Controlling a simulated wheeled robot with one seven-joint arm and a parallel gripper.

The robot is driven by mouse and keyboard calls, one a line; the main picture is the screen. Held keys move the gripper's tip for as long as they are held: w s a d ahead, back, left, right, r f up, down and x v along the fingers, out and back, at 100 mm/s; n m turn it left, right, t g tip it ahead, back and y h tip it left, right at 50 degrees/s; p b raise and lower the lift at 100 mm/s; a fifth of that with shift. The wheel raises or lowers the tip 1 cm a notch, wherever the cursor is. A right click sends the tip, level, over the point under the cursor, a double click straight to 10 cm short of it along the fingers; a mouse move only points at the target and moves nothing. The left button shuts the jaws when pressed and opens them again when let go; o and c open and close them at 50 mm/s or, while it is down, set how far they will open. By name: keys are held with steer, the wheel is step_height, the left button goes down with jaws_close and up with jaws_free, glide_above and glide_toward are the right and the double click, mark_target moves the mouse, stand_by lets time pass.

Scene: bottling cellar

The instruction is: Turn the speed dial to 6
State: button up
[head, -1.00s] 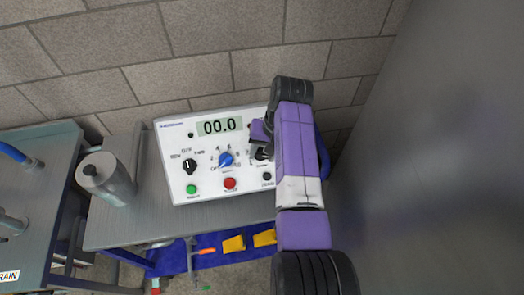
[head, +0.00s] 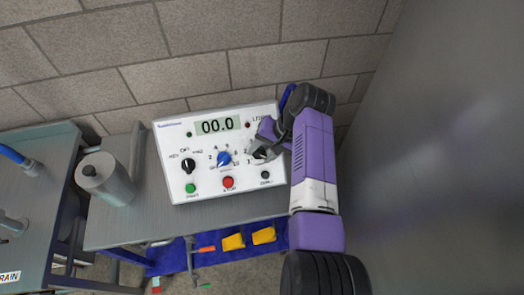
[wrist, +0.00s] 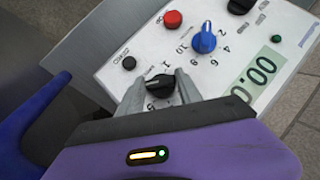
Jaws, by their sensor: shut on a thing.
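The white control panel (head: 207,186) carries a blue dial (head: 224,159) with numbers around it, and it shows in the wrist view (wrist: 204,39). To its right is a black dial (wrist: 158,86) with a white pointer line and its own marks, partly covered by the fingers. I cannot read which dial is named speed. My gripper (head: 263,152) is shut on the black dial, one finger on each side, as the wrist view (wrist: 160,88) shows. The blue dial stands free, its white pointer toward the upper side in the wrist view.
The display (head: 217,125) reads 00.0. Another black knob (head: 188,166), a green button (head: 190,188), a red button (head: 228,183) and a black button (head: 266,175) are on the panel. A grey cylinder (head: 105,180) stands to the left. A grey wall surface (head: 440,150) is at right.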

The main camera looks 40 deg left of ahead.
steer(key=shift+s+f, duration=0.15)
steer(key=shift+f, duration=0.05)
steer(key=o, duration=1.4)
steer(key=shift+r, duration=0.1)
steer(key=shift+w+d+r, duration=0.2)
steer(key=shift+w+r, duration=0.05)
steer(key=shift+r, duration=0.2)
steer(key=b+v, duration=0.1)
steer(key=v, duration=0.5)
steer(key=shift+d+r, duration=0.2)
steer(key=shift+r, duration=0.15)
